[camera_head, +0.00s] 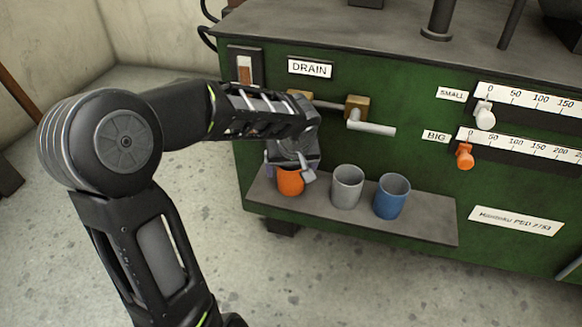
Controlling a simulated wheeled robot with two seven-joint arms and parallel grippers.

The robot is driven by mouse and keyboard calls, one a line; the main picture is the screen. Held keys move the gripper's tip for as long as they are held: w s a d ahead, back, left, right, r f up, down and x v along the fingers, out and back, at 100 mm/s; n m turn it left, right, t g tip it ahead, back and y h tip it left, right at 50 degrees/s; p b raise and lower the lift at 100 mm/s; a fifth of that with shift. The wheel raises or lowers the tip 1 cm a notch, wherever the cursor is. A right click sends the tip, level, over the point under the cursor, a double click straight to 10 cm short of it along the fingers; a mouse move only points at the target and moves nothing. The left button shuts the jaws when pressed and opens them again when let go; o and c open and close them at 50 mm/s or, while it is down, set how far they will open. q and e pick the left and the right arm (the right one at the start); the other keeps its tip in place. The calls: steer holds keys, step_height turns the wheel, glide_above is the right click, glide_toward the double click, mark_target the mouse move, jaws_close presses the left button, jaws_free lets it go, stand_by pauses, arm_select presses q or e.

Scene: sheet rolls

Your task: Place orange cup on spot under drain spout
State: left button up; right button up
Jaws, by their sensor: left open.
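The orange cup (290,182) stands at the left end of a grey shelf (425,226) on the front of a green machine. My left gripper (292,169) is open at the orange cup's upper part and hides its rim; I cannot tell whether it touches the cup. The drain spout (372,127) is a pale pipe from a brass block, below and right of the DRAIN label (309,68). It sticks out above the cups. The shelf spot below the spout is not clearly marked. My right gripper does not show.
A grey cup (347,186) and a blue cup (391,196) stand to the right of the orange cup. The shelf's right end is clear. A white knob (485,115) and an orange knob (464,156) stick out from the scales at right.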

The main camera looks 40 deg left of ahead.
arm_select(q)
steer(key=p+v, duration=0.5)
steer(key=v, duration=0.7)
steer(key=shift+r, duration=0.1)
stand_by(1.2)
